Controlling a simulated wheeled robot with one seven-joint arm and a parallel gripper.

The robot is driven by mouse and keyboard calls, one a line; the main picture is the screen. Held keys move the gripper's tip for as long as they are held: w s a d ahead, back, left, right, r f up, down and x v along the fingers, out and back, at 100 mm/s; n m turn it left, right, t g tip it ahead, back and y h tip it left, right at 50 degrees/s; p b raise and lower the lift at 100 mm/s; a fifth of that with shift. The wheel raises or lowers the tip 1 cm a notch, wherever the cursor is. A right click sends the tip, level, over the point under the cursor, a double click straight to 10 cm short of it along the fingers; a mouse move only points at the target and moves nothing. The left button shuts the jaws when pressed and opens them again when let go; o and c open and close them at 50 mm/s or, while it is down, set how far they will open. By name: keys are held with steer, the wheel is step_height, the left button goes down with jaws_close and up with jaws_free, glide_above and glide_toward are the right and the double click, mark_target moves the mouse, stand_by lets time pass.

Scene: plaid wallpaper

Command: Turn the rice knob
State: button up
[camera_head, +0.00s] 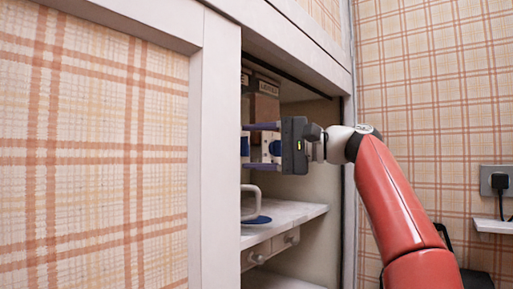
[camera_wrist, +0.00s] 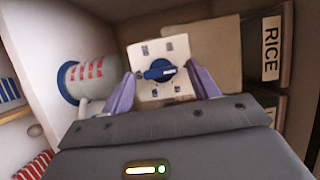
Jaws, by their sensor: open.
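The rice knob (camera_wrist: 160,70) is a blue rotary knob with a pale pointer mark. It sits on a white square plate (camera_wrist: 147,49) in the wrist view. A label reading RICE (camera_wrist: 271,47) shows at the right of that view. My gripper (camera_wrist: 164,88) is open, its two purple fingers on either side of the plate's lower part and pointing at the knob. I cannot tell whether they touch it. In the head view my gripper (camera_head: 262,140) is inside the cupboard recess, and the knob is partly hidden behind it.
A white and blue mug-like container with red print (camera_wrist: 88,75) stands left of the knob in the wrist view. The cupboard shelf (camera_head: 300,212) lies below my gripper. The plaid sliding door (camera_head: 95,150) closes off the left side. A wall socket (camera_head: 495,180) is at the right.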

steer(key=v, duration=0.7)
steer(key=shift+s+d, duration=0.15)
steer(key=shift+d, duration=0.2)
